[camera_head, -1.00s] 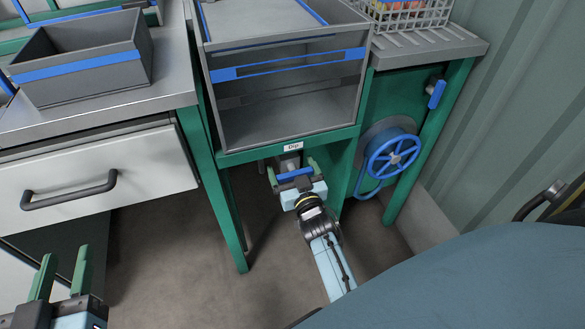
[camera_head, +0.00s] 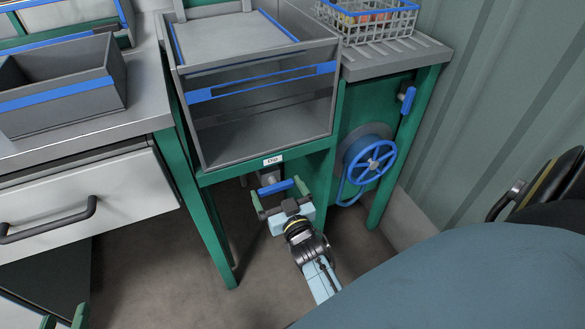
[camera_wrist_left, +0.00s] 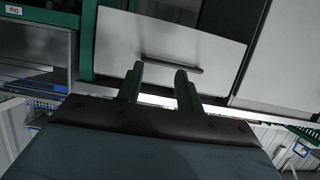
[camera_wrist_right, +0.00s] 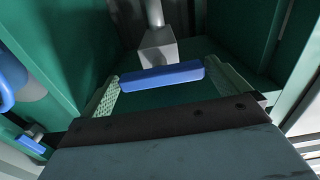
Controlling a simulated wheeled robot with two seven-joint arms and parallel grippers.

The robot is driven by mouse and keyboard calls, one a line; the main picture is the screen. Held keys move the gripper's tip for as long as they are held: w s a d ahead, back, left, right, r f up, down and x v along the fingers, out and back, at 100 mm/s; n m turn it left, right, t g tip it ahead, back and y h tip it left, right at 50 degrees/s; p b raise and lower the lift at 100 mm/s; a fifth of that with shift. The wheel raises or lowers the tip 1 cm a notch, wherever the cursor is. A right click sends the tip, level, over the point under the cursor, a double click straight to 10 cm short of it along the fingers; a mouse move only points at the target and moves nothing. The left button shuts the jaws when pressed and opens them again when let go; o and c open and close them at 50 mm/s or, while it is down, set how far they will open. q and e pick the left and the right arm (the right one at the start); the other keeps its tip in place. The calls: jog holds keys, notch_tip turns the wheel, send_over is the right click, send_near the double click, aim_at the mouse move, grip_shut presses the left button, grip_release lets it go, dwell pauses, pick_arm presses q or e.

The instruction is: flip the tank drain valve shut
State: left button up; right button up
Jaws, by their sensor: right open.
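The drain valve sits under the tank (camera_head: 205,148) labelled "Dip". Its blue handle (camera_head: 276,187) lies crosswise, and the wrist view shows this handle (camera_wrist_right: 162,77) in front of a grey valve block (camera_wrist_right: 157,47) on a pipe. My right gripper (camera_head: 279,193) is open in front of the valve. In its wrist view, the right gripper (camera_wrist_right: 164,76) has one finger near each end of the handle; I cannot tell whether they touch it. My left gripper (camera_head: 64,318) is at the lower left, open and empty; its wrist view shows the left gripper (camera_wrist_left: 159,67) facing a drawer.
A blue handwheel (camera_head: 374,161) is right of the valve, with a small blue lever (camera_head: 408,99) above it. A green frame leg (camera_head: 212,235) stands left of the valve. A drawer cabinet (camera_head: 135,187) is at the left. The floor (camera_head: 150,260) between is clear.

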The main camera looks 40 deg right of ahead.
aim_at(278, 190)
jog(key=p+v, duration=0.1)
jog(key=v, duration=0.3)
jog(key=shift+s, duration=0.35)
pick_arm(q)
jog(key=s+a+f+g+y+p, duration=0.2)
jog(key=s+a+f+g, duration=0.3)
jog(key=s+f+g, duration=0.3)
jog(key=shift+s+f+n+y, duration=0.15)
jog(key=shift+s+n+y, duration=0.15)
jog(key=shift+s, duration=0.7)
pick_arm(e)
jog(key=v, duration=0.5)
jog(key=shift+s+a, duration=0.1)
jog(key=shift+s, duration=0.1)
pick_arm(q)
jog(key=shift+d, duration=0.1)
